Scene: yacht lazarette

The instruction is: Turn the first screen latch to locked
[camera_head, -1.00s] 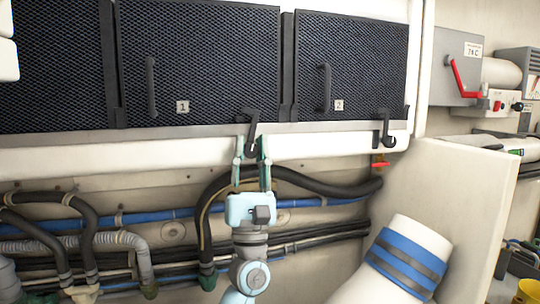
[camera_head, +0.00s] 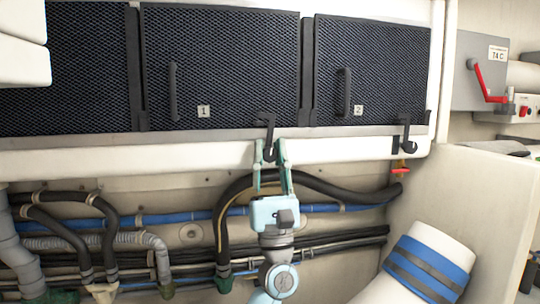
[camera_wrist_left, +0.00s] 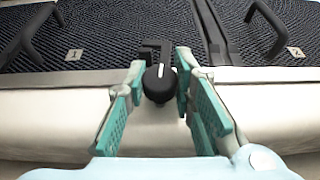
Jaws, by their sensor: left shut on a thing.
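The first screen (camera_head: 220,70) is a dark mesh panel labelled 1. Its black latch (camera_head: 267,128) sits at the panel's lower right corner, on the white ledge, with its lever hanging down. My left gripper (camera_head: 271,150) reaches up from below and is shut on this latch. In the left wrist view the latch's round black knob (camera_wrist_left: 160,84) with a white mark lies between the teal fingers (camera_wrist_left: 159,78). The far side of the latch is hidden. My right gripper is in neither view.
A second mesh screen (camera_head: 375,75) labelled 2 has its own black latch (camera_head: 405,136) to the right. Hoses and a blue pipe (camera_head: 180,218) run below the ledge. A red lever (camera_head: 485,82) is farther right.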

